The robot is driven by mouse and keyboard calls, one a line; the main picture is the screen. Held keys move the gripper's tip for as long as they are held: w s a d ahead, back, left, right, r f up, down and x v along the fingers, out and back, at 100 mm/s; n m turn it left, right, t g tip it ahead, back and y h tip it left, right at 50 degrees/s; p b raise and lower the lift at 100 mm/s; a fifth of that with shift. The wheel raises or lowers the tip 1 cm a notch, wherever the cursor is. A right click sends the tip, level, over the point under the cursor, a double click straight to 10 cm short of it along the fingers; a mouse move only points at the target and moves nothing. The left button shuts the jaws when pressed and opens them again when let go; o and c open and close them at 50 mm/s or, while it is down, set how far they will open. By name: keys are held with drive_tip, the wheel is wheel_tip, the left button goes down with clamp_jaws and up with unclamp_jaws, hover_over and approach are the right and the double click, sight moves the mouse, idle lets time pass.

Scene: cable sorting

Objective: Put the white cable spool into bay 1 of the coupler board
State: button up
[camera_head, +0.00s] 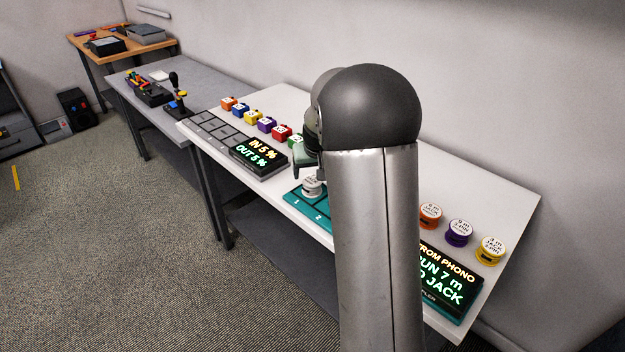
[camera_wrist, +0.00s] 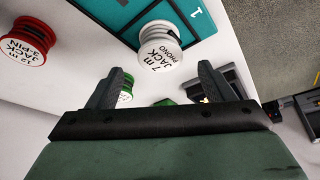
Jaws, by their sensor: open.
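The white cable spool (camera_head: 312,187), with a white lettered top and dark cable, stands upright on the teal coupler board (camera_head: 291,196), behind the numeral 1. In the wrist view the spool (camera_wrist: 160,52) reads "7 m JACK PHONO" and overlaps the board (camera_wrist: 125,14) near the printed 1. I cannot tell how deep it sits in bay 1. My gripper (camera_wrist: 160,72) is open and empty, with the spool beyond its fingertips and apart from them. In the head view my arm hides most of the board and the gripper's fingers.
A red spool (camera_wrist: 28,40) and a partly hidden green spool (camera_wrist: 126,88) are near the gripper. Orange, purple and yellow spools (camera_head: 490,250) stand at the right, behind a lit display (camera_head: 445,280). Several coloured blocks (camera_head: 265,124), a grey tray (camera_head: 210,128) and another display (camera_head: 258,155) are left.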

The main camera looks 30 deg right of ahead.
drive_tip(key=d+v, duration=0.1)
drive_tip(key=v, duration=0.5)
drive_tip(key=s+a+f+n+g, duration=0.1)
drive_tip(key=s+a, duration=0.5)
drive_tip(key=s, duration=0.4)
drive_tip(key=s+a+f+n+g+y, duration=0.1)
drive_tip(key=s+a, duration=0.5)
drive_tip(key=s, duration=0.5)
drive_tip(key=s+a+f+n+g, duration=0.1)
drive_tip(key=s+a+f+g, duration=0.1)
drive_tip(key=s+a, duration=0.4)
drive_tip(key=s, duration=0.4)
drive_tip(key=shift+s+a, duration=0.25)
drive_tip(key=shift+s, duration=0.05)
